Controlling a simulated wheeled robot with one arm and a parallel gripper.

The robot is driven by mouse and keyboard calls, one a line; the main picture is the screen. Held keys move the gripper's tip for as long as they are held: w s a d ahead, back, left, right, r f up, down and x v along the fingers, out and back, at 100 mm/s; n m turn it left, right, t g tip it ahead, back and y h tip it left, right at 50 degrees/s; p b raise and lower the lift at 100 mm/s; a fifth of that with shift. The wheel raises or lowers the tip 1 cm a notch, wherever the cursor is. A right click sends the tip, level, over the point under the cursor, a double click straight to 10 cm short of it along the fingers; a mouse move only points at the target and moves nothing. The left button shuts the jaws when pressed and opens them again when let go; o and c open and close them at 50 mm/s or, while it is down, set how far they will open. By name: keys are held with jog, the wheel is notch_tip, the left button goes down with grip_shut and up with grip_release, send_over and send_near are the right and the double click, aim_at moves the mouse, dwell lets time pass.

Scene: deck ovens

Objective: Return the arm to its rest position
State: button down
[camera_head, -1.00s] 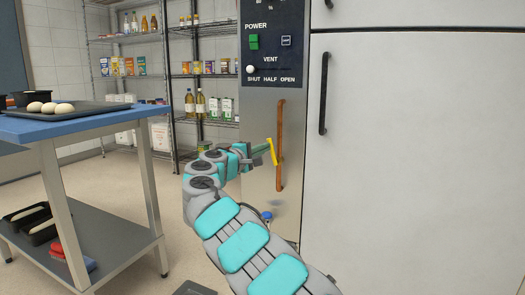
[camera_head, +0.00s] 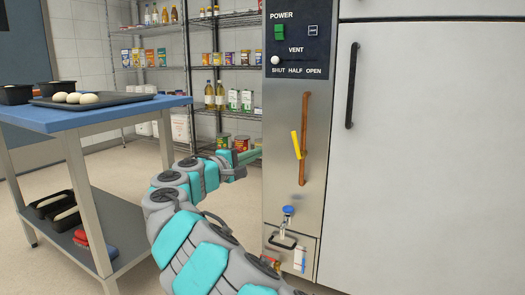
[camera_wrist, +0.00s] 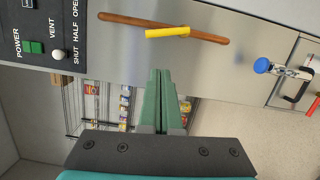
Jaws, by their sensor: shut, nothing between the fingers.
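My gripper (camera_head: 259,153) is shut and empty, with its green fingers pressed together. In the wrist view its fingers (camera_wrist: 161,72) point toward the steel oven panel. In the head view my grey and turquoise arm reaches up from the bottom, and the gripper is left of the panel's copper-coloured bar handle (camera_head: 305,140). A yellow stick-like piece (camera_head: 296,145) is at that handle, apart from my fingertips. It also shows in the wrist view (camera_wrist: 167,32), beyond the fingertips.
A blue-topped table (camera_head: 60,119) with a dark tray (camera_head: 120,99) of dough pieces stands left. Wire shelves (camera_head: 225,67) with goods are behind. A blue-knobbed valve (camera_head: 288,210) sticks out low on the oven panel. The white door's black handle (camera_head: 351,85) is right. Floor shows between table and oven.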

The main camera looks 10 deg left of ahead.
jog(key=shift+s+a, duration=0.15)
jog(key=shift+s, duration=0.05)
